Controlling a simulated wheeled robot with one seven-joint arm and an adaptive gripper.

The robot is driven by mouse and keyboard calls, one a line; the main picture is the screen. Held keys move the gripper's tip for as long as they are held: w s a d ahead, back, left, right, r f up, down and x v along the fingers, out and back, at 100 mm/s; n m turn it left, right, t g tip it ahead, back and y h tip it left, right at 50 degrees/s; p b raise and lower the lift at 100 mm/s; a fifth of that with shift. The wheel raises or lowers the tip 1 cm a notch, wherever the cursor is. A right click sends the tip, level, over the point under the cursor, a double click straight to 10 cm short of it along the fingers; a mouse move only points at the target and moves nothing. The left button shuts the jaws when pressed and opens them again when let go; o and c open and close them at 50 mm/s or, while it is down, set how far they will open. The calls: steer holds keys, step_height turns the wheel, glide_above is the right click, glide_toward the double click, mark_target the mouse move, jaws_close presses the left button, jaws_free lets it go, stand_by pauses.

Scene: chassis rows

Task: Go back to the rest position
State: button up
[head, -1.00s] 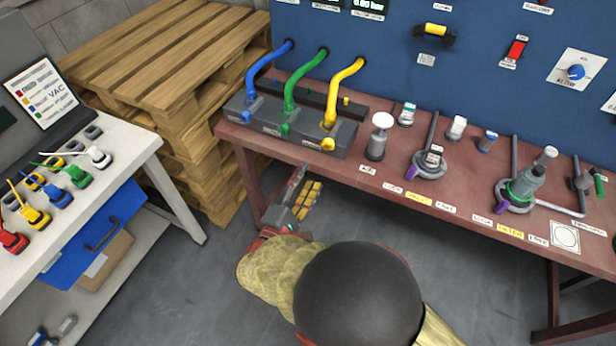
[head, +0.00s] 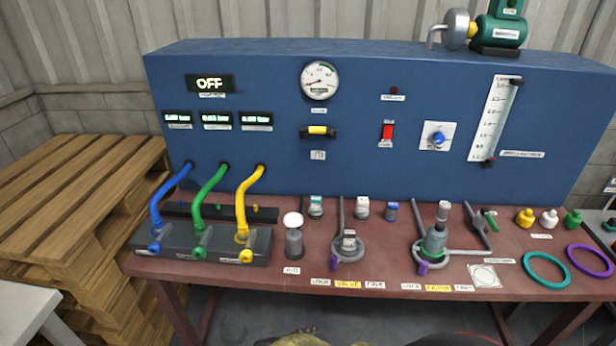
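My gripper is out of view in the head picture. Only slivers of my own arm show at the bottom edge. The dark red bench (head: 330,281) stands ahead with its blue panel (head: 270,100) behind it. Blue (head: 166,195), green (head: 205,196) and yellow (head: 246,200) hoses run from the panel down to a dark grey manifold block (head: 143,240). The panel display (head: 210,83) reads OFF.
Wooden pallets (head: 75,190) are stacked at the left, beside a white table corner (head: 22,305). On the bench are a grey air cylinder (head: 294,243), two ring-based fittings, several caps, and teal (head: 546,269) and purple (head: 592,260) rings. The front floor is mostly out of frame.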

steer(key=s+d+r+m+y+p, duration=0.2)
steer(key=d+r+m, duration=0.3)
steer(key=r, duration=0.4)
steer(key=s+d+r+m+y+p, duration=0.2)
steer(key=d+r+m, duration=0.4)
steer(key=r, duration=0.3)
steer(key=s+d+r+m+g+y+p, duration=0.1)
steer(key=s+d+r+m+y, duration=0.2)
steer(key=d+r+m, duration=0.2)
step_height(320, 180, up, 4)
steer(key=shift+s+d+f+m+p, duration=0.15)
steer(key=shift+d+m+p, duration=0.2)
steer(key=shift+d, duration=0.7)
